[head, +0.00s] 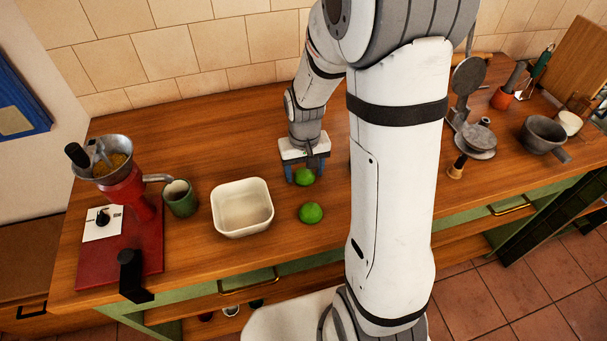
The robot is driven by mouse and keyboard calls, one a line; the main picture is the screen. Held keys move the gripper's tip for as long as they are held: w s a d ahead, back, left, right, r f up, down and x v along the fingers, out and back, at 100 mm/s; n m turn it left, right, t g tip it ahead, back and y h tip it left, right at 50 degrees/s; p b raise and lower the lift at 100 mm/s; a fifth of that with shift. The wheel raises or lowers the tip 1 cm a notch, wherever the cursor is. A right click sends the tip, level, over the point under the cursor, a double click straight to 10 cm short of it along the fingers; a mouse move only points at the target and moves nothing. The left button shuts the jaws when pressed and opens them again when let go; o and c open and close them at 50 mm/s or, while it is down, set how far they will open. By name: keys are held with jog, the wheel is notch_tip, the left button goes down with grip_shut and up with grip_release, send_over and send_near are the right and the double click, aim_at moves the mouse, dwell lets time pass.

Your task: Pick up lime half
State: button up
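Two green lime halves lie on the wooden counter, rounded green side up. The farther lime half (305,178) is right at my gripper (305,174). The nearer lime half (311,213) lies apart, in front of it. My gripper points down with its blue fingers spread, one on each side of the farther lime half. It looks open, but the contact between the fingers and the lime is too small to make out.
A white square bowl (242,208) stands just left of the limes, with a green mug (180,198) beyond it. A red grinder (124,190) is at far left. A metal press (474,140) and a grey mortar (543,134) stand at right. My arm hides the counter's middle.

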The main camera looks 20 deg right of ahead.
jog(key=c, duration=0.7)
jog(key=shift+c, duration=0.2)
jog(key=shift+r, duration=0.1)
